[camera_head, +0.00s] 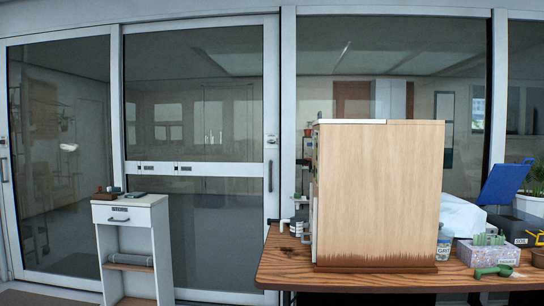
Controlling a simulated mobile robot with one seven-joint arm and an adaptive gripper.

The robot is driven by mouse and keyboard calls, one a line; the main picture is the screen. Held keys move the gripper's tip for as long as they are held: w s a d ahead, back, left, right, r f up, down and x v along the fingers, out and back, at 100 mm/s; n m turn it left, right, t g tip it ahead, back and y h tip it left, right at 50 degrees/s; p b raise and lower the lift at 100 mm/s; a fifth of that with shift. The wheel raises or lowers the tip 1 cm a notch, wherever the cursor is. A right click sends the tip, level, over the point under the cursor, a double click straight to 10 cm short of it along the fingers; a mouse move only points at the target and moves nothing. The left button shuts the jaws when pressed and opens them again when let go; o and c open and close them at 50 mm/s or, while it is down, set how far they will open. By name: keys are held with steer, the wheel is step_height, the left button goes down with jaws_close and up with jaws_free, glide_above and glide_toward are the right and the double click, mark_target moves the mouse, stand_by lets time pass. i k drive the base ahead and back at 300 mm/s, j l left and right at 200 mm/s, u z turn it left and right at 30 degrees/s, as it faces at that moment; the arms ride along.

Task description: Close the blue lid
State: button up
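The blue lid (503,184) stands raised and tilted at the right side of the view, above the right end of the wooden table. It appears to rise from behind a dark box with yellow parts (516,230), but I cannot tell where it is hinged. Its lower edge is partly hidden by the things around it. My gripper does not show in this view.
A tall wooden cabinet (377,190) stands on the wooden table (345,278). A bottle (444,243), a patterned tissue box (487,251) and a green scoop (493,270) are to its right. A small white stand (130,240) is at left before glass doors (195,120).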

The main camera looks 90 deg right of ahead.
mark_target(504, 181)
steer(key=z, duration=4.2)
steer(key=i+l+z, duration=0.35)
steer(key=z, duration=0.15)
steer(key=i+l+z, duration=0.25)
steer(key=i+z, duration=0.25)
steer(key=i+l+z, duration=0.1)
steer(key=i+z, duration=0.4)
steer(key=i+u, duration=0.5)
steer(key=i+l+u, duration=0.1)
steer(key=i+u, duration=0.4)
steer(key=i+j+u, duration=0.2)
steer(key=i+u, duration=0.85)
steer(key=i+j, duration=0.05)
steer(key=i, duration=0.05)
